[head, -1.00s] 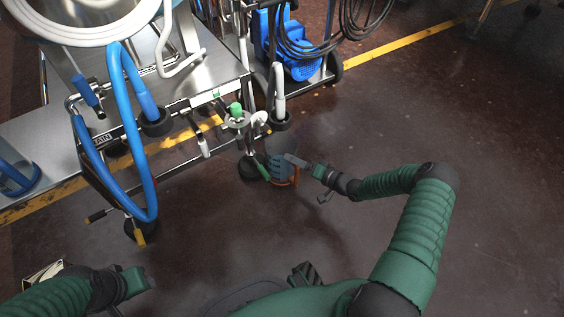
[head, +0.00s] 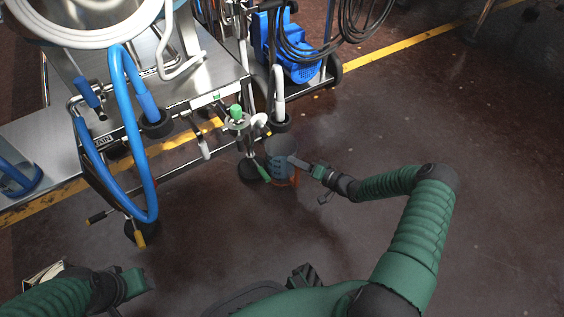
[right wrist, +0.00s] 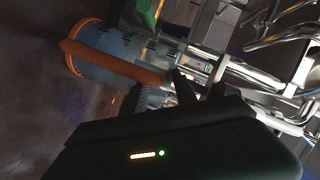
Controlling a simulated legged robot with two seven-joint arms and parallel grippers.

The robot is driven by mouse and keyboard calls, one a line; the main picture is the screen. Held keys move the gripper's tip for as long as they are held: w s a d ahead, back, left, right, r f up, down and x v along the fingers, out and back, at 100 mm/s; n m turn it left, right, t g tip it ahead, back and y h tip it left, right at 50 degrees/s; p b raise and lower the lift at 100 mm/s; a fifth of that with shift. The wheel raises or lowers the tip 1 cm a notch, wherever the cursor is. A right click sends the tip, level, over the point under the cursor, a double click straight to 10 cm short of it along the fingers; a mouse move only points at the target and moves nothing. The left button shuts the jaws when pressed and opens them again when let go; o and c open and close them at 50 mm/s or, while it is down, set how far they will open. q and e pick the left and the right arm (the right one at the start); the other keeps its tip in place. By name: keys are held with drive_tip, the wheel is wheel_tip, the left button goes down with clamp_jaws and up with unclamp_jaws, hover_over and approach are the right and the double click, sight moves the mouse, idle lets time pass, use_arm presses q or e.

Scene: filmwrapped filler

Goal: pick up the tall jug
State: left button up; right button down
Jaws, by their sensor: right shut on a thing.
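The tall jug (head: 279,158) is blue-grey with dark markings and orange at its base and handle. In the head view it stands roughly upright beside the steel machine; I cannot tell if its base touches the floor. My right gripper (head: 294,162) is shut on the jug from its right side. In the right wrist view the jug (right wrist: 105,45) lies across the upper left, with its orange handle (right wrist: 115,65) running to my dark fingers (right wrist: 180,90). My left gripper (head: 146,282) is at the lower left, far from the jug; its fingers are unclear.
The steel machine (head: 220,70) with a blue hose (head: 150,195) and low pipes stands close to the jug's left. A blue unit on a wheeled cart (head: 300,65) is behind. A yellow floor line (head: 410,40) crosses the back. The floor (head: 480,160) at right is clear.

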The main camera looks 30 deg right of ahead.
drive_tip(key=shift+s+a+f, duration=0.1)
drive_tip(key=shift+a+f, duration=0.15)
drive_tip(key=shift+f, duration=0.15)
drive_tip(key=shift+r, duration=0.2)
idle(0.3)
